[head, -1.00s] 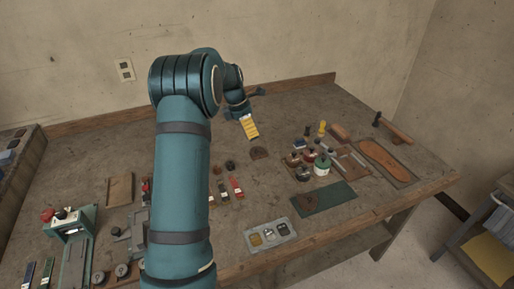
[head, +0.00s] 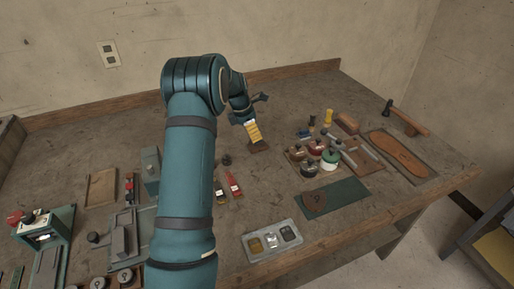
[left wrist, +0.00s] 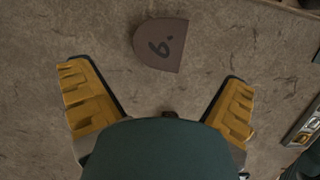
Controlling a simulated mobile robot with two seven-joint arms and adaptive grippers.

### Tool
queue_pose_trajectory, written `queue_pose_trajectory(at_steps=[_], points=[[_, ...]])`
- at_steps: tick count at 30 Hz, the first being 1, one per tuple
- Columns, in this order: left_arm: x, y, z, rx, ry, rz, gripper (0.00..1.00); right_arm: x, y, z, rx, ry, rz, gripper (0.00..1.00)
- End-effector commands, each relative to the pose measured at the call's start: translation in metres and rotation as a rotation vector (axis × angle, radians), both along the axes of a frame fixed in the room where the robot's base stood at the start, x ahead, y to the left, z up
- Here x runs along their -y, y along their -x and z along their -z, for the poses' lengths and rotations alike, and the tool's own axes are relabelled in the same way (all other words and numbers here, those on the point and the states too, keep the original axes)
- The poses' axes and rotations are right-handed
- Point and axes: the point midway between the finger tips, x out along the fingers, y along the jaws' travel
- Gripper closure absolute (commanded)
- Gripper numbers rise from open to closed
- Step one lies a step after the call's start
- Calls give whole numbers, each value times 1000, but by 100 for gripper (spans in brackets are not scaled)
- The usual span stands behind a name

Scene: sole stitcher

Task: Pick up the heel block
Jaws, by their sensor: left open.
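The heel block (head: 259,147) is a small dark brown D-shaped piece lying flat on the workbench. In the head view it is partly hidden behind the yellow fingers of my left gripper (head: 253,132). The left gripper is open and empty. My right gripper is not in view.
A grey tray (head: 271,241) stands at the front. Several jars (head: 330,160) stand to the right, behind a green mat (head: 347,195). Bare bench surrounds the block.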

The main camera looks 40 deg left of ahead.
Motion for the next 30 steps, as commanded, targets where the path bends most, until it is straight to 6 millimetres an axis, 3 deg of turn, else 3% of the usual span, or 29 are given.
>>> queue_pose_trajectory(at_steps=[8, 18, 26, 30], points=[[2, -5, 16, 1, 0, 0, 0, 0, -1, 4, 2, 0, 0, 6], [6, -15, 59, 1, 0, 0, 0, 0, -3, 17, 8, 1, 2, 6], [7, -17, 62, 2, 0, 0, 0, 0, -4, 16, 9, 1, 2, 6], [7, -17, 61, 1, 0, 0, 46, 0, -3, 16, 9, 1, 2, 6]])
